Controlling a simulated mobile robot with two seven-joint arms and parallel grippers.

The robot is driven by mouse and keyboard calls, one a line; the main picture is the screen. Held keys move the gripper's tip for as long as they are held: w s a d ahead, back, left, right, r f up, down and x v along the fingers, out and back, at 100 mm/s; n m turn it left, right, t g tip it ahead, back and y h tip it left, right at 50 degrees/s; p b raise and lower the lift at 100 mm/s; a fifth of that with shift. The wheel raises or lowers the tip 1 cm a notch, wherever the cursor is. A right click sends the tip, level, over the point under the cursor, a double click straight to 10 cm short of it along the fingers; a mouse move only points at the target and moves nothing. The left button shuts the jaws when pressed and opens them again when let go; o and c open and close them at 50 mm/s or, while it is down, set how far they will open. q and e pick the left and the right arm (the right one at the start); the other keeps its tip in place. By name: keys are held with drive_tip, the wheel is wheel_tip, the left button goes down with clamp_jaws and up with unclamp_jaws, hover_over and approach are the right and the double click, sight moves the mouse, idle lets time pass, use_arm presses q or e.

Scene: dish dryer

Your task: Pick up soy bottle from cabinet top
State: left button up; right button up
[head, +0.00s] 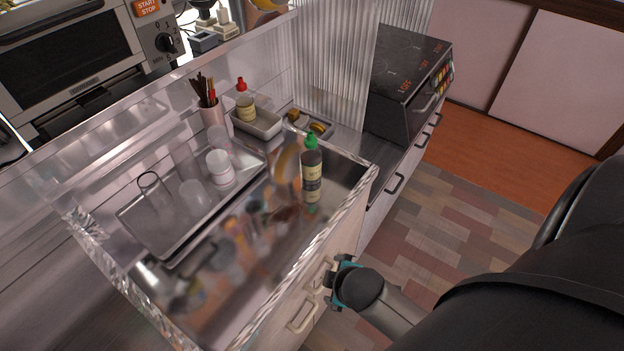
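Two bottles stand at the metal counter. One (312,180) has a green cap, a dark body and a pale label, and stands upright by the counter's right end. The other (245,104) has a red cap and a pale label and stands in a small white tray at the back. The labels are too small to read, so I cannot tell which is the soy bottle. My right gripper (335,280), with teal parts, is low at the bottom centre, in front of the cabinet and apart from both bottles. Its fingers are mostly hidden. My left gripper is out of view.
Clear panels (125,300) edge the counter. A metal tray (165,240) holds cups and glasses. A holder (213,118) with utensils stands behind. A black box-shaped appliance (405,85) sits on the cabinet at right. Drawer handles (302,315) stick out near my gripper. The floor at right is open.

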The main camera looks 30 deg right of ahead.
wheel_tip(320, 180, up, 10)
drive_tip(key=w+d+n+t+p, duration=0.1)
drive_tip(key=w+n+t+p, duration=0.1)
drive_tip(key=n, duration=0.1)
drive_tip(key=n+t, duration=0.6)
drive_tip(key=n, duration=1.7)
approach(317, 163)
drive_tip(key=b+x, duration=0.2)
drive_tip(key=x, duration=0.8)
drive_tip(key=shift+f, duration=0.1)
drive_tip(key=shift+a+r+b+x, duration=0.15)
drive_tip(key=shift+b+x, duration=0.3)
drive_tip(key=shift+x, duration=0.9)
drive_tip(key=shift+a+r+b+x, duration=0.15)
drive_tip(key=shift+b+x, duration=0.25)
drive_tip(key=shift+x, duration=1)
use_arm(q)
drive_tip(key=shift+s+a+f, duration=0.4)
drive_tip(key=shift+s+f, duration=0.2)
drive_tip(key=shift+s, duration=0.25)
use_arm(e)
drive_tip(key=shift+w, duration=0.15)
clamp_jaws()
